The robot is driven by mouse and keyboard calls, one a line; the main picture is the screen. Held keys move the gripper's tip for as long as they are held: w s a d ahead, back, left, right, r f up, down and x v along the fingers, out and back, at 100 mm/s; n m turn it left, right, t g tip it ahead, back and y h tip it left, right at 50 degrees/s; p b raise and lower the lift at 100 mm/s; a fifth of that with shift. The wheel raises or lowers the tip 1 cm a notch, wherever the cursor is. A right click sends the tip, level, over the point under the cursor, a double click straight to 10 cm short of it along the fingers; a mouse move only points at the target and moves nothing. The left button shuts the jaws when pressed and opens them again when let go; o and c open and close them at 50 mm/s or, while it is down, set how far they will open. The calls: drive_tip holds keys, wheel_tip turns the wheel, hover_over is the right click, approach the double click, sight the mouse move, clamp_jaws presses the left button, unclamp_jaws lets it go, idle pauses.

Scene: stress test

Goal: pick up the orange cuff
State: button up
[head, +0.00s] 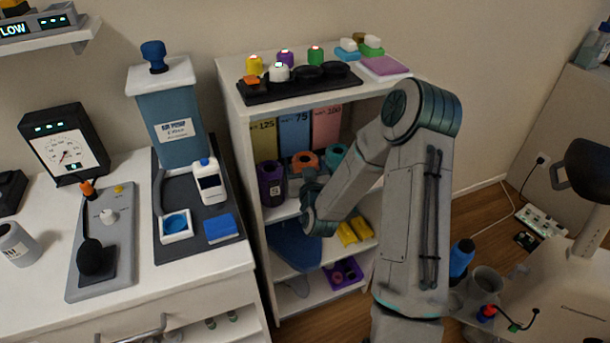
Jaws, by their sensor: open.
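The orange cuff (306,159) sits on the upper inner shelf of the white shelf unit, below the blue panel marked 75. A purple cuff (270,181) is to its left and a teal cuff (336,153) to its right. My gripper (312,178) is at the shelf front, just below the orange cuff in the picture, and hides its lower part. It is open; its fingers are small and dark here, and I cannot tell whether they touch the cuff.
The white shelf unit (229,87) has an upright left side panel close to the purple cuff. Yellow items (354,230) and a purple tray (343,273) lie on lower shelves. A black tray (262,98) with several knobs is on top. A counter with devices stands left.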

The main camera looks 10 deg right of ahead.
drive_tip(key=shift+c, duration=0.4)
drive_tip(key=c, duration=0.8)
drive_tip(key=shift+o, duration=0.2)
drive_tip(key=shift+r, duration=0.15)
